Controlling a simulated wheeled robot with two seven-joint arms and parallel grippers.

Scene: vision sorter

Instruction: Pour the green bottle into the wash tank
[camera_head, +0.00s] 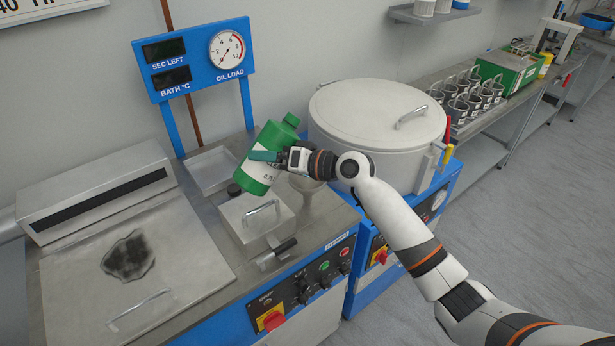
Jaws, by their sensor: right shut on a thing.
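The green bottle (258,171) with a white label is in my right gripper (268,157), above the metal machine top. It leans to the right, with its green cap end (291,119) up. My right gripper is shut on the bottle's side. Below it are a small metal lid with a handle (258,219) and, partly hidden by the gripper, a grey funnel-like piece (322,203). The blue-fronted machine (215,268) carries a wide flat lid at left; I cannot tell for sure which part is the wash tank. My left gripper is out of view.
A large round lidded vessel (377,122) stands right behind my forearm. A blue gauge panel (194,58) rises at the back. A dark cloth-like patch (128,256) lies on the left lid. Several metal cups (466,92) stand on a far bench.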

